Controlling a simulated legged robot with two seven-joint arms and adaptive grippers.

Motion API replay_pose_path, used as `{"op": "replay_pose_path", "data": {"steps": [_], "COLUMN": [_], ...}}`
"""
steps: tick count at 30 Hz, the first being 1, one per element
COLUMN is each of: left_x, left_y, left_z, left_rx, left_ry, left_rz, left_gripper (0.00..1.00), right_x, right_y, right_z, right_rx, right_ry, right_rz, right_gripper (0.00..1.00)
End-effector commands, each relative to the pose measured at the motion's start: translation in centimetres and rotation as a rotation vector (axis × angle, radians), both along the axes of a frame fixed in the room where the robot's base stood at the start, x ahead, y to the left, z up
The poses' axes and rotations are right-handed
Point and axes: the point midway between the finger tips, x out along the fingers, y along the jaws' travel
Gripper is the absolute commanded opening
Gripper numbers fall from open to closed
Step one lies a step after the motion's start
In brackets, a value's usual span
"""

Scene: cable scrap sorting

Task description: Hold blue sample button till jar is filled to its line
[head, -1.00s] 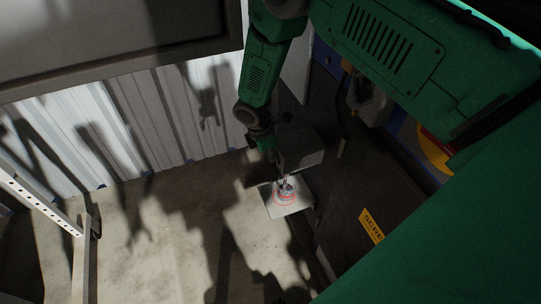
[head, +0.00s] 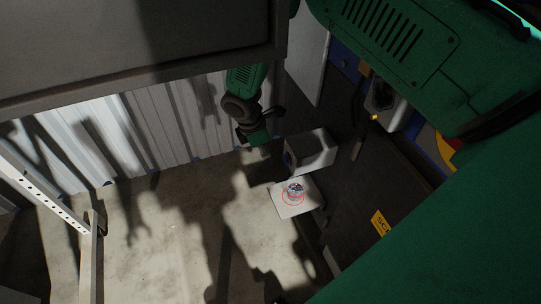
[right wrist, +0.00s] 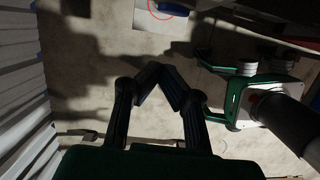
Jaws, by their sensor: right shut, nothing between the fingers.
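A small, shiny jar (head: 295,187) stands upright on a pale plate (head: 306,207), above a red ring mark. The fill line and level are too small to read. A small blue patch (head: 288,160) shows on the near left of the grey box behind the jar; I cannot tell if it is the button. My right gripper (head: 256,138) is left of that box, apart from the jar. In the right wrist view its fingers (right wrist: 164,76) are shut and empty. Past them, a blue thing (right wrist: 165,7) shows in a red ring on the plate, cut off by the top edge.
The grey box (head: 315,150) stands close behind the plate. A dark surface with a yellow label (head: 380,222) lies to the right. A corrugated wall (head: 150,125) runs along the left, with a pale perforated post (head: 45,205) in front. The concrete floor between is clear.

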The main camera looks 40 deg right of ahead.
Motion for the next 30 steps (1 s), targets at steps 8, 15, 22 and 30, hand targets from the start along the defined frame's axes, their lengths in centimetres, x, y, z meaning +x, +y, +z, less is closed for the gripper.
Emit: {"op": "replay_pose_path", "data": {"steps": [8, 15, 22, 30], "left_x": [-0.1, 0.0, 0.0, 0.0], "left_y": [0.0, 0.0, 0.0, 0.0], "left_z": [0.4, 0.4, 0.4, 0.4], "left_rx": [-0.001, -0.001, 0.000, 0.000], "left_ry": [0.002, 0.001, 0.001, 0.001], "left_rz": [-0.001, -0.002, -0.001, -0.001], "left_gripper": [0.65, 0.65, 0.65, 0.65], "right_x": [0.4, 0.4, 0.4, 0.2], "right_y": [0.6, 1.2, 1.4, 1.1], "right_z": [4.4, 5.5, 5.5, 5.3], "right_rx": [0.007, 0.002, -0.001, 0.006], "right_ry": [0.002, 0.003, 0.003, 0.003], "right_rz": [-0.001, -0.001, -0.001, -0.005], "right_gripper": [0.00, 0.00, 0.00, 0.00]}}
